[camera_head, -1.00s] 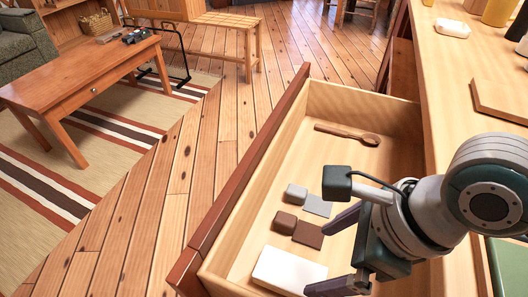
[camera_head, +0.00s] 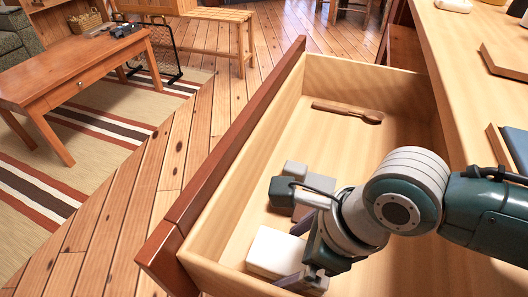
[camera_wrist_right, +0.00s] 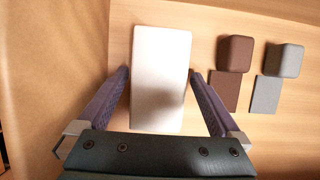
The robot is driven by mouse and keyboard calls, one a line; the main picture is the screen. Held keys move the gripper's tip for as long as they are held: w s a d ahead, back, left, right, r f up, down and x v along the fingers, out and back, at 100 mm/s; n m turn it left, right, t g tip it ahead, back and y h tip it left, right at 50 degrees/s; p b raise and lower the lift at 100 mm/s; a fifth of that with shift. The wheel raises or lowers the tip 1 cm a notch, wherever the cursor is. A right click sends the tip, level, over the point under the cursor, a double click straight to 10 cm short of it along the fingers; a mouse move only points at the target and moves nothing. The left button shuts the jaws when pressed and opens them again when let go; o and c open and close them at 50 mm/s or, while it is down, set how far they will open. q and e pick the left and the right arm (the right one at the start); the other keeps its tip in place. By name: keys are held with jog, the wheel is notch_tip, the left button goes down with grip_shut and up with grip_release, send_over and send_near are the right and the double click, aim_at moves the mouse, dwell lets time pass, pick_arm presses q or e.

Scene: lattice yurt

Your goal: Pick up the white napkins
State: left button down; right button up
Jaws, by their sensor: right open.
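The white napkins (camera_head: 272,253) are a flat white rectangular stack on the floor of the open drawer, near its front left end in the head view. They also show in the right wrist view (camera_wrist_right: 160,75). My right gripper (camera_wrist_right: 159,78) is open, with one purple finger on each side of the white stack and a small gap on both sides. In the head view the right gripper (camera_head: 294,255) is low in the drawer and its hand hides part of the stack. My left gripper is in neither view.
Beside the napkins lie brown (camera_wrist_right: 235,55) and grey (camera_wrist_right: 284,60) blocks with flat pieces of the same colours. A wooden spoon (camera_head: 347,112) lies at the drawer's far end. The drawer's red-brown front (camera_head: 240,150) and pale walls surround the gripper. A counter (camera_head: 455,60) is on the right.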

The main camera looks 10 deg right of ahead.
jog(key=shift+f, duration=0.3)
jog(key=shift+r, duration=0.1)
jog(key=c, duration=1.2)
